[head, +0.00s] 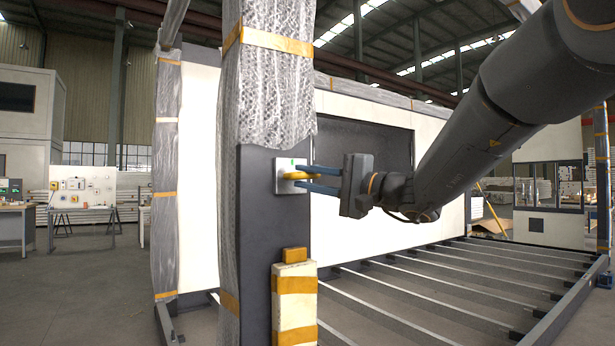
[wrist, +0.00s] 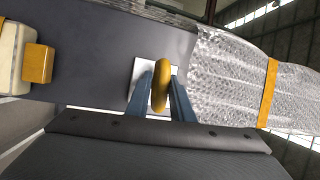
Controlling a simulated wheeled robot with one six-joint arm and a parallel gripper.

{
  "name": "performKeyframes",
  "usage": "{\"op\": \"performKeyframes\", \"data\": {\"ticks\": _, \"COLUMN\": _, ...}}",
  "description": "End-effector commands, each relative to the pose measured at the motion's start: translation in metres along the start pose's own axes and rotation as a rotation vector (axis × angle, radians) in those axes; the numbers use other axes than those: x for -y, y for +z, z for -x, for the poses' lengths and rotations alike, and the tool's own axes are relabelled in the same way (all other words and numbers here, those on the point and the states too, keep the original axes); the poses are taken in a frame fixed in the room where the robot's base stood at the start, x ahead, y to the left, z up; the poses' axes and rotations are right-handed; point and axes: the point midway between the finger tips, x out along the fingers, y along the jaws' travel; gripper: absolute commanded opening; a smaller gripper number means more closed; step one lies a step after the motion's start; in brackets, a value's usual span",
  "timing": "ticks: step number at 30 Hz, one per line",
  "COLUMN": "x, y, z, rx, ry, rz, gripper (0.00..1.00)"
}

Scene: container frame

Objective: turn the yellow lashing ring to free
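The yellow lashing ring (head: 295,176) stands out from a pale square plate (head: 283,164) on the dark post (head: 258,220). Part of the ring and plate is hidden behind the fingers.
Clear wrap with orange tape covers the post's upper part (head: 268,90). A cream block with orange bands (head: 295,312) is fixed low on the post, below the ring. A slatted metal floor frame (head: 430,290) lies behind to the right. Workbenches (head: 85,213) stand far left.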

Motion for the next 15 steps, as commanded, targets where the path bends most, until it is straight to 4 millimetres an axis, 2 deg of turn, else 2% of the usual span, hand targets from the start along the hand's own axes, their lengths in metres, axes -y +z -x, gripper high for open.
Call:
{"op": "performKeyframes", "data": {"ticks": 3, "x": 0.0054, "y": -0.0002, "z": -0.0003, "rx": 0.0, "ry": -0.008, "rz": 0.005, "gripper": 0.0}}
{"op": "performKeyframes", "data": {"ticks": 15, "x": 0.0071, "y": -0.0003, "z": -0.0004, "rx": -0.008, "ry": -0.032, "rz": -0.027, "gripper": 0.0}}
